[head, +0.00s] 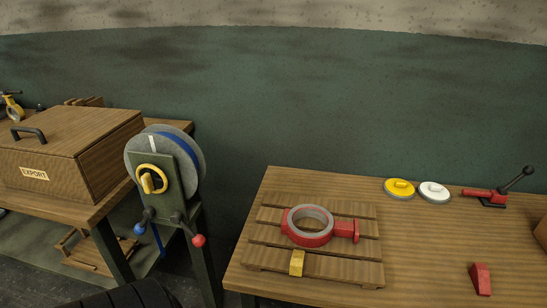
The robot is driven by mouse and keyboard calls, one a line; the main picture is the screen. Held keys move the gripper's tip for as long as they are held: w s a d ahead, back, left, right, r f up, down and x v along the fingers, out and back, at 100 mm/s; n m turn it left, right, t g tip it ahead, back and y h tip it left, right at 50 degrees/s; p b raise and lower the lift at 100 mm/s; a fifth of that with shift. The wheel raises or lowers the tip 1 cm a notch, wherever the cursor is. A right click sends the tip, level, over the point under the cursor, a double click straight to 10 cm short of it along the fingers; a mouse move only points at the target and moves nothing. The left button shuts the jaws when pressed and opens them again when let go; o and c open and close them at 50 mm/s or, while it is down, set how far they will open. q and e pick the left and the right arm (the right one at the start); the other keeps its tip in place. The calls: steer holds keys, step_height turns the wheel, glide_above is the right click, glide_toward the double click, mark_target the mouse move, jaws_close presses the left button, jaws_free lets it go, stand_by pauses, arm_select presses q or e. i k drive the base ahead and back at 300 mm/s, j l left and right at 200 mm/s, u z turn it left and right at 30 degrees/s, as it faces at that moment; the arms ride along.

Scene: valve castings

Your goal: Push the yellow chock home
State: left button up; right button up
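The yellow chock (297,263) is a small block standing at the front of a wooden slatted pallet (263,256) on the right table. Behind it on the pallet lies a red valve casting (308,239), a ring with a grey rim and an arm with a flange pointing right. The chock is close to the front of the ring; I cannot tell whether the two touch. A red wedge-shaped chock (481,279) lies apart on the table, to the right of the pallet. Neither of my grippers is in view.
A yellow disc (398,188), a white disc (434,191) and a red clamp with a black lever (490,196) are at the table's back right. A strap reel stand (170,185) is left of the table. A wooden EXPORT box (70,155) is on the left bench.

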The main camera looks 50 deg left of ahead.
mark_target(299, 256)
steer(key=k+u, duration=0.1)
steer(key=u, duration=1.15)
